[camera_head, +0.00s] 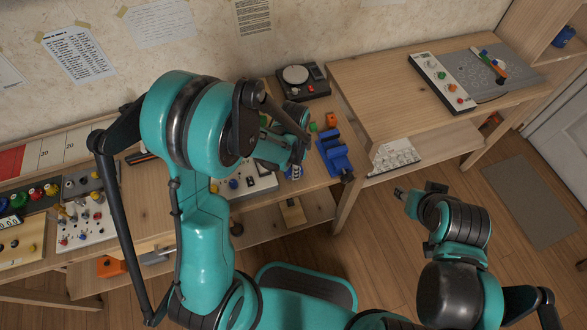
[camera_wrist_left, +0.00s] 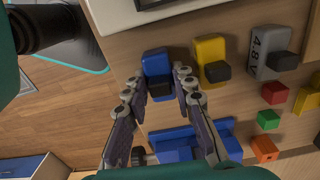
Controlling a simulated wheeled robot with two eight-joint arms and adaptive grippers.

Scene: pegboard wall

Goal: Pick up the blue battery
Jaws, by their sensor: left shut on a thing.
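The blue battery (camera_wrist_left: 156,62), a blue block with a dark end, lies on the wooden table in the left wrist view. My left gripper (camera_wrist_left: 161,80) has one finger on each side of it and is shut on it. In the head view my left gripper (camera_head: 296,166) is low over the table, and I cannot make out the battery clearly there. My right gripper (camera_head: 400,193) is away from the table, over the floor at the right; its fingers are too small to judge.
A yellow battery (camera_wrist_left: 211,55) and a grey battery (camera_wrist_left: 271,50) stand beside the blue one. A blue vise-like tool (camera_head: 335,152) is close by. Small red (camera_wrist_left: 275,92), green (camera_wrist_left: 268,119) and orange (camera_wrist_left: 264,148) blocks lie at the right. A second table (camera_head: 375,90) stands at right.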

